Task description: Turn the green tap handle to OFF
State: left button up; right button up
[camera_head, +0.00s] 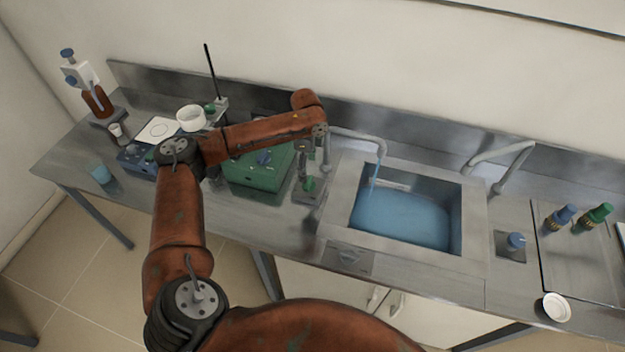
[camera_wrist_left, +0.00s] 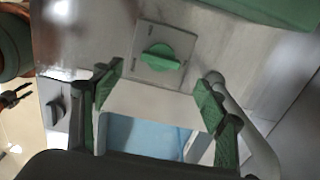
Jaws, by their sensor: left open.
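The green tap handle (camera_head: 309,184) sits on a small square metal plate left of the sink (camera_head: 338,212). In the left wrist view the green handle (camera_wrist_left: 161,58) lies roughly crosswise on its plate (camera_wrist_left: 148,35). My left gripper (camera_head: 312,168) is right by the handle, pointing down. In the wrist view the left gripper (camera_wrist_left: 160,80) is open, its green-padded fingers apart and empty, with the handle just beyond the tips. Blue water runs from the left spout (camera_head: 358,134) into the sink.
A green box (camera_head: 258,170) stands left of the handle, under my left forearm. A dark knob plate (camera_head: 347,257) is at the front.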

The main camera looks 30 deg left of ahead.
aim_at(309, 182)
pick_arm(q)
jog(key=shift+w+f, duration=0.1)
jog(key=shift+f, duration=0.35)
notch_tip(309, 182, down, 6)
jog(key=shift+d+r, duration=0.1)
jog(key=shift+f, duration=0.6)
pick_arm(e)
jog(key=shift+w+f, duration=0.25)
jog(key=shift+w, duration=0.25)
pick_arm(q)
jog(key=shift+c, duration=0.5)
